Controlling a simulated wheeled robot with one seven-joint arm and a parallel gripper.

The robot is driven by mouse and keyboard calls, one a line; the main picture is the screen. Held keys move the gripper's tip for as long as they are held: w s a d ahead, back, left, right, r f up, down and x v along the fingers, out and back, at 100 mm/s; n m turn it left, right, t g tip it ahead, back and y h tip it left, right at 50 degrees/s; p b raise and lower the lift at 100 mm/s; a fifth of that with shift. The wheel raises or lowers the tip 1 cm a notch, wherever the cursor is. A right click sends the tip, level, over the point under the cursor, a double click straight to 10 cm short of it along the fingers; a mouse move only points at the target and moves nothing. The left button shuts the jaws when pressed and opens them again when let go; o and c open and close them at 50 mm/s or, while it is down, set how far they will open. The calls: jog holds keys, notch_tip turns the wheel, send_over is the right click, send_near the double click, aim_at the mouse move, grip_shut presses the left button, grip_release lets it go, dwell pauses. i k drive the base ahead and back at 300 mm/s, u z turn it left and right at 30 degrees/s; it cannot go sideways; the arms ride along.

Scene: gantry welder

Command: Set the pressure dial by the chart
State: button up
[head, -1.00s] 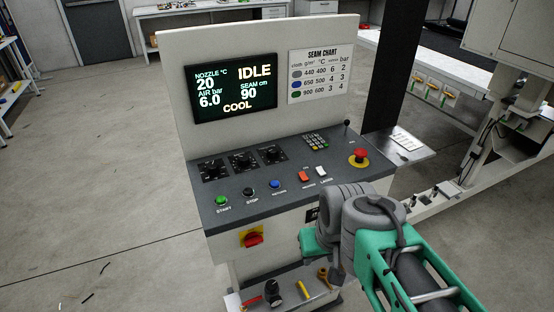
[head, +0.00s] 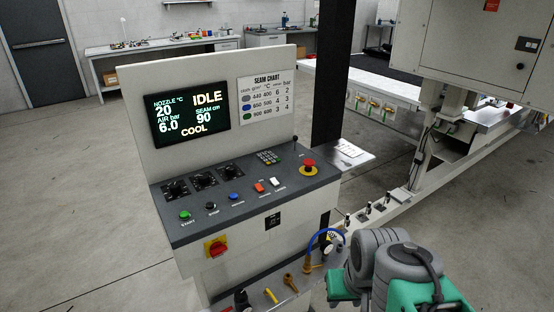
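The control console (head: 250,200) has three black dials in a row: left (head: 175,189), middle (head: 204,179) and right (head: 232,170). Their labels are too small to read, so I cannot tell which is the pressure dial. The screen (head: 188,113) reads IDLE, nozzle 20, air bar 6.0, seam 90 and COOL. The seam chart (head: 267,98) hangs right of it, with grey, blue and green rows; its bar column appears to read 2, 3, 4. My arm is at the lower right, apart from the dials. My gripper's fingers are not visible.
The console also has green (head: 185,215), black and blue buttons, two rocker switches and a red emergency stop (head: 309,167). A low shelf (head: 290,300) holds brass fittings. A gauge (head: 331,238) with a blue hose (head: 318,235) stands near my arm. Open floor lies left.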

aim_at(230, 169)
jog(key=z, duration=0.45)
jog(key=i, duration=1)
jog(key=u, duration=1.45)
